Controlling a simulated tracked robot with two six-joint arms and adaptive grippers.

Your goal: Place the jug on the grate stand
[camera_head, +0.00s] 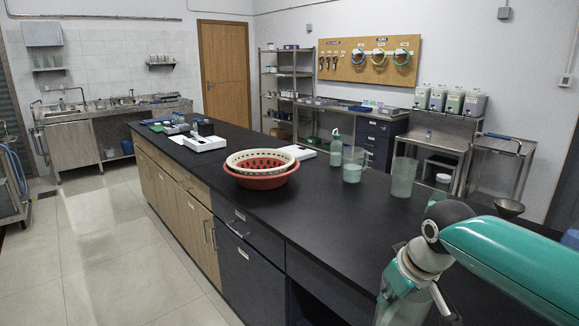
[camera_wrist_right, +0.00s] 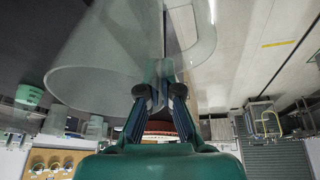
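My right gripper (camera_head: 408,272) is at the lower right in the head view, at the near end of the black bench, on the teal arm. In the right wrist view, its fingers (camera_wrist_right: 160,92) are closed together on part of a large clear jug (camera_wrist_right: 105,65). The jug's clear body (camera_head: 400,303) also shows below the gripper in the head view, cut off by the bottom edge. I cannot tell whether the jug touches anything below. No grate stand can be made out clearly; my arm and gripper hide that part of the bench. My left gripper is not in view.
On the black bench (camera_head: 245,205) stand two translucent vessels (camera_head: 355,166) (camera_head: 403,178), a green-capped bottle (camera_head: 336,150), a red basket (camera_head: 261,180) with a cream one in it, and a white tray (camera_head: 199,142). The bench's middle front is clear.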

